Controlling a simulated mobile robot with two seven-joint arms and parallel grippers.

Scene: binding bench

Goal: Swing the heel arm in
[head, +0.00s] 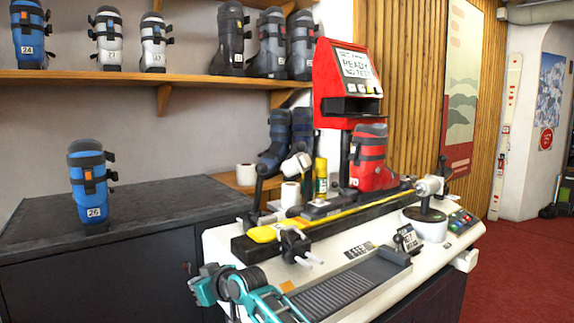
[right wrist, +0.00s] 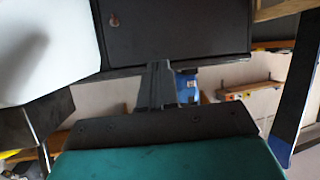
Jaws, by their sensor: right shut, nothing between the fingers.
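The bench (head: 222,240) carries a red boot (head: 368,172) standing upright on its rail. A dark post with a white roller end (head: 297,164) stands left of the boot, tilted and apart from it. A second arm with a white cylinder (head: 431,185) sits right of the boot on a round white base. Neither is marked, so I cannot tell which is the heel arm. My right gripper (right wrist: 156,85) is shut and empty in the right wrist view, touching nothing visible. A teal arm of mine (head: 262,300) shows at lower left in the head view. My left gripper is not visible.
A dark cabinet (head: 110,205) with a blue boot (head: 90,185) on top stands left of the bench. A red display unit (head: 345,85) reads READY.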

